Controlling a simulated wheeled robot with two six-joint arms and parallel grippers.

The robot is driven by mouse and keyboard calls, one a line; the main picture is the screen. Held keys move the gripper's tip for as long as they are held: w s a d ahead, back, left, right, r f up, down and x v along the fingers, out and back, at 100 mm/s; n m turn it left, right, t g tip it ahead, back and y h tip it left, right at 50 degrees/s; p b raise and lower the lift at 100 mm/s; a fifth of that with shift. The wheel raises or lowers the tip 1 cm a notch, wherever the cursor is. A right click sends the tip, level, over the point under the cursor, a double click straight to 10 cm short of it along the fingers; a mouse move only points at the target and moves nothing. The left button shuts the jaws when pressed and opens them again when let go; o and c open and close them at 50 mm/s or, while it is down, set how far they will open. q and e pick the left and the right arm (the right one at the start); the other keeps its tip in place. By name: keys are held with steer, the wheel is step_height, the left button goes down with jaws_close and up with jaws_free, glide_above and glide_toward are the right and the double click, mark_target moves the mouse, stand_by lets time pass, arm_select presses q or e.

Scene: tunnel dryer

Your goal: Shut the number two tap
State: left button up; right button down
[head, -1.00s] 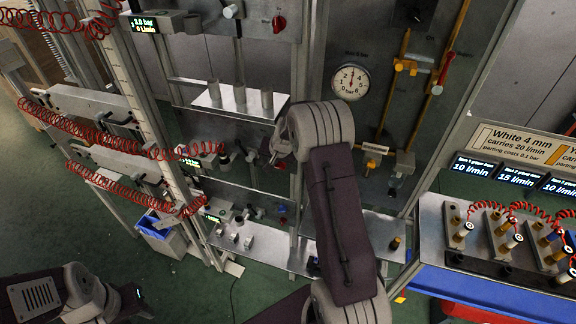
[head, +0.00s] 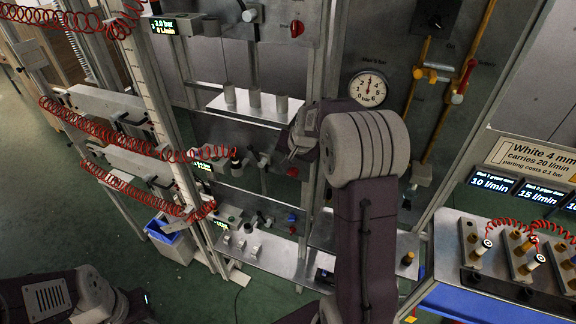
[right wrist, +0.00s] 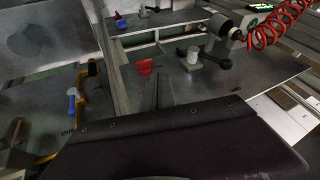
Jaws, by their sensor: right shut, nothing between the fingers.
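I cannot read a number on any tap. The middle red handle also shows in the right wrist view (right wrist: 145,67), hanging just beyond the fingertips. My right gripper (right wrist: 158,94) is shut and empty, with its tips apart from that handle. In the head view my right arm largely hides the gripper, close in front of the middle panel. My left arm is low at the left, and its fingers cannot be made out.
A round gauge (head: 368,88) and yellow pipes with a red-handled fitting (head: 463,80) are on the right panel. Red coiled hoses (head: 130,150) cross at left. A small shelf (head: 232,107) holds grey cylinders. A blue-edged bench (head: 460,300) with valve blocks stands at right.

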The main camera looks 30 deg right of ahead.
steer(key=shift+r, duration=0.1)
stand_by(0.4)
steer(key=s+a+f+n+g+b, duration=0.2)
steer(key=s+a+f+n+b, duration=0.2)
steer(key=s+f, duration=0.6)
steer(key=s+a+f+n+g+b, duration=0.3)
steer(key=s+a+f+b, duration=0.5)
steer(key=s+f, duration=0.3)
steer(key=s+a+n, duration=0.1)
steer(key=s, duration=0.2)
steer(key=shift+a+y, duration=0.15)
steer(key=shift+y, duration=0.25)
